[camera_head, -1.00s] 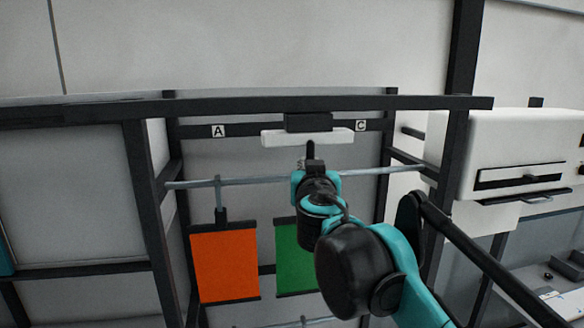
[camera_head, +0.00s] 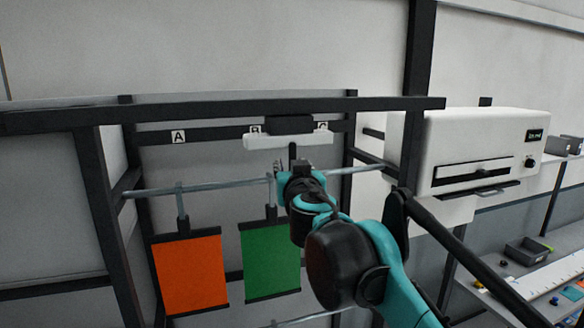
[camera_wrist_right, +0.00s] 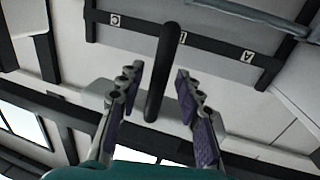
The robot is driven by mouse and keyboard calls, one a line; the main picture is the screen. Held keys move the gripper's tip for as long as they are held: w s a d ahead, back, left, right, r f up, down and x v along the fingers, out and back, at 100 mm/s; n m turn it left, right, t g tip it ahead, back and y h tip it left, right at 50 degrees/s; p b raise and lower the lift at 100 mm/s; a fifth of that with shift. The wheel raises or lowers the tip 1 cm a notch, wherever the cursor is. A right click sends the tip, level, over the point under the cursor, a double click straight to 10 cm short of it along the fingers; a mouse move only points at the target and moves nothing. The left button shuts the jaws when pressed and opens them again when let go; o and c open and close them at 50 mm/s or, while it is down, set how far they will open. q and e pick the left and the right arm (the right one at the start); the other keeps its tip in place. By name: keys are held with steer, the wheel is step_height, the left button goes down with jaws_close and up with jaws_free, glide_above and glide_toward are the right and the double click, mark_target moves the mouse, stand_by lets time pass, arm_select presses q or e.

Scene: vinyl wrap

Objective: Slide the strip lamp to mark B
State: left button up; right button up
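The strip lamp (camera_head: 288,141) is a white bar with a black block on top and a black handle (camera_wrist_right: 162,75) pointing down. It sits on the rear rail between mark B (camera_head: 255,128), partly covered, and mark C (camera_head: 322,126), also partly covered. Mark A (camera_head: 178,136) is clear at the left. My right gripper (camera_head: 291,164) is just below the lamp. In the right wrist view its fingers (camera_wrist_right: 153,85) are apart, with the handle between them; I cannot tell whether either finger touches it. My left gripper is not in view.
A dark front beam (camera_head: 200,112) crosses before the rail. Below, a grey rod (camera_head: 225,184) carries an orange sheet (camera_head: 190,272) and a green sheet (camera_head: 271,260), left of my right arm. A white machine (camera_head: 480,150) stands at the right, above a workbench (camera_head: 540,280).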

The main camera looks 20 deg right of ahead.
steer(key=s+a, duration=0.2)
steer(key=s, duration=0.9)
steer(key=shift+s+a, duration=0.2)
steer(key=shift+s, duration=0.2)
steer(key=s+d+f+g+h+b, duration=0.15)
steer(key=f+b, duration=0.55)
steer(key=f, duration=0.7)
steer(key=s+d+f+m+g+b, duration=0.1)
steer(key=d+f+g+b, duration=0.15)
steer(key=f+b, duration=0.75)
steer(key=s+d+f+g+b, duration=0.2)
steer(key=f+b, duration=0.1)
steer(key=f, duration=1.5)
steer(key=s+a+f+n+g+y+b, duration=0.1)
steer(key=f+b, duration=0.4)
steer(key=f, duration=0.8)
steer(key=s+a+f+n+g+y+b, duration=0.1)
steer(key=s+a+f+b, duration=0.3)
steer(key=f, duration=0.9)
steer(key=s+a+f+n+g+y+b, duration=0.1)
steer(key=s+a+f+g+y+b, duration=0.1)
steer(key=f+b, duration=0.5)
step_height(320, 180, down, 6)
steer(key=s+y, duration=0.1)
steer(key=s, duration=0.1)
steer(key=shift+s+a+g+b, duration=0.15)
steer(key=shift+s+g+b, duration=0.15)
steer(key=shift+s+b, duration=0.1)
